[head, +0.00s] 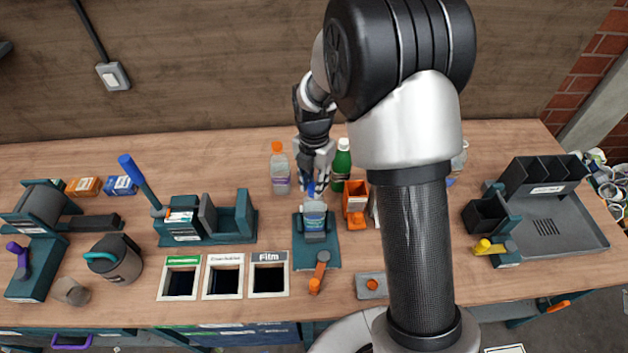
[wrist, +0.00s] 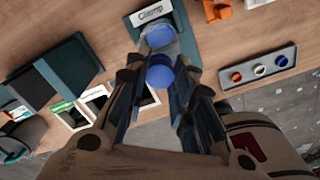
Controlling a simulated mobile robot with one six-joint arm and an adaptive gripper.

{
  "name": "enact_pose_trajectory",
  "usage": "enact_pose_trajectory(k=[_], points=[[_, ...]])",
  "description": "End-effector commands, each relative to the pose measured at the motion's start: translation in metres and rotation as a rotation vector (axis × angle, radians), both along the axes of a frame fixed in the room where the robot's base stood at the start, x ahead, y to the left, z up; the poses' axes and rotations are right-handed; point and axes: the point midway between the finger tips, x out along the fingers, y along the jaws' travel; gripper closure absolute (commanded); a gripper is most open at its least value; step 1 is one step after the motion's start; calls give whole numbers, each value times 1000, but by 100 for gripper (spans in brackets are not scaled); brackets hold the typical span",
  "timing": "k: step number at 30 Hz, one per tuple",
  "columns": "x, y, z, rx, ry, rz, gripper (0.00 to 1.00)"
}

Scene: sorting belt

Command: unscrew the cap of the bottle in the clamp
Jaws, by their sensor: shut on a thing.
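The bottle (head: 314,218), with a blue label or contents, stands upright in the dark teal clamp (head: 316,258). In the wrist view the clamp bears a white "Clamp" label, and a blue round shape in it is the bottle (wrist: 160,37). My gripper (head: 313,187) is above the bottle, pointing down. In the wrist view my gripper (wrist: 159,80) is shut on a round blue cap (wrist: 160,77), which lies between the fingertips. The cap shows nearer than the blue shape in the clamp and seems apart from it. The clamp's orange-ended lever (head: 315,285) is at its front.
An orange-capped bottle (head: 279,170) and a green bottle (head: 341,165) stand close behind my gripper. An orange holder (head: 355,203) is just right of the clamp. Three framed openings (head: 223,278) lie at left front. A button box (head: 371,286) sits at right front.

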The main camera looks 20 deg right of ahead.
Motion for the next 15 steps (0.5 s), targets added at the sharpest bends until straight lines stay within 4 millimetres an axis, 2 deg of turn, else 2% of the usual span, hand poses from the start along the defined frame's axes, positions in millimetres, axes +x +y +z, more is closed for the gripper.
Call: enact_pose_trajectory(k=[8,15], points=[[-1,0,0,0,3,16,100],[-1,0,0,1,4,316,100]])
